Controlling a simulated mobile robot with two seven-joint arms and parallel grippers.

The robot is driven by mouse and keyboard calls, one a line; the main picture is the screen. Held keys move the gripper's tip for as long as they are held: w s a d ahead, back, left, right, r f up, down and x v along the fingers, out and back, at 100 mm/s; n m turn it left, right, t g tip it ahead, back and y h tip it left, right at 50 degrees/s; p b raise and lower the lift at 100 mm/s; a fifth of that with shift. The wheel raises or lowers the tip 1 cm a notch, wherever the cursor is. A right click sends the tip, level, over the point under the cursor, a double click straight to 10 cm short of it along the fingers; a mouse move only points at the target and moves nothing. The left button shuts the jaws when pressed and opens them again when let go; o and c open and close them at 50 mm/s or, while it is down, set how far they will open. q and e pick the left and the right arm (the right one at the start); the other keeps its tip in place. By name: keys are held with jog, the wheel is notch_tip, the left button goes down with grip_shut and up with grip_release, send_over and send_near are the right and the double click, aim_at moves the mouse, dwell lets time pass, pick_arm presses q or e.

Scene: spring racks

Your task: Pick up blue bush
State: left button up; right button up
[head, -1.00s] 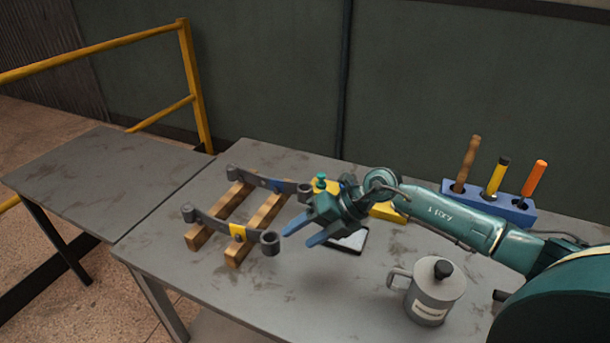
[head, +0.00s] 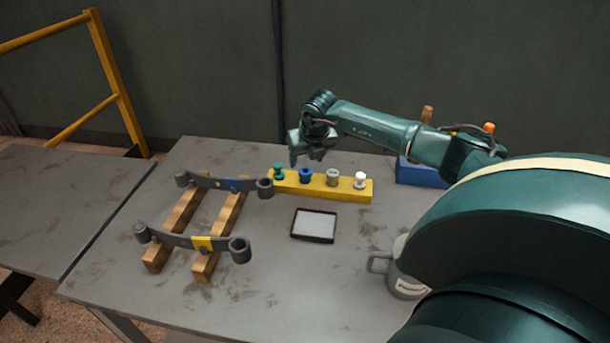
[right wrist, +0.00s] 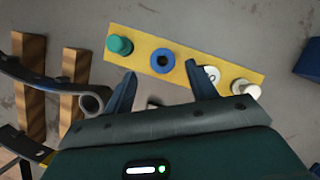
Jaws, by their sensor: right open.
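The blue bush (head: 306,174) stands in a yellow holder (head: 340,189), between a green bush (head: 279,171) and a grey bush (head: 332,177). A white bush (head: 360,180) stands at the holder's right end. In the right wrist view the blue bush (right wrist: 162,61) shows as a ring with a dark hole, beyond and between my fingertips. My right gripper (head: 308,158) is above the back of the holder. It is open and empty, with its fingers (right wrist: 160,78) apart in the wrist view. My left gripper is not in view.
Two leaf springs (head: 215,183) lie across wooden bars (head: 182,222) on the left of the table. A black-rimmed tray (head: 313,225) lies before the holder. A grey can (head: 402,273) and a blue tool block (head: 420,174) are at the right.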

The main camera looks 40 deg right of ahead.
aim_at(306, 168)
jog(key=p+x, duration=0.1)
jog(key=x, duration=0.4)
jog(key=shift+s+f, duration=0.15)
jog(key=shift+f, duration=0.05)
jog(key=c, duration=0.9)
